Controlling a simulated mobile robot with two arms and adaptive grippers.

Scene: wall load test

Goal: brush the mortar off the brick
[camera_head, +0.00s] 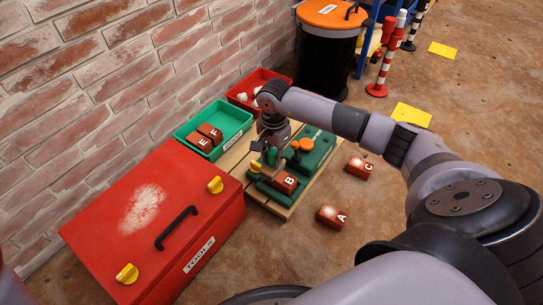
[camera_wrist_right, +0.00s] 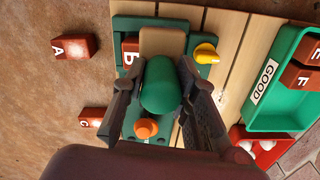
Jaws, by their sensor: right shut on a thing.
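Brick B (camera_head: 289,180) is reddish and sits in a green holder (camera_head: 270,196) on a wooden pallet; its letter partly shows in the wrist view (camera_wrist_right: 130,48). My right gripper (camera_wrist_right: 160,82) is shut on the green handle (camera_wrist_right: 160,90) of a brush. The brush's beige head (camera_wrist_right: 163,42) lies over part of brick B in the wrist view, hiding it. Whether the head touches the brick, and whether mortar is on B, I cannot tell. Brick A (camera_head: 332,217) and brick C (camera_head: 360,167) lie on the floor with pale patches. My left gripper is not in view.
A green GOOD bin (camera_head: 184,134) holds bricks E and F. A red bin (camera_head: 232,99) with white pieces stands behind it. A red TOOLS box (camera_head: 95,237) is at left, against the brick wall. A black barrel (camera_head: 328,60) stands behind. Floor at right is mostly clear.

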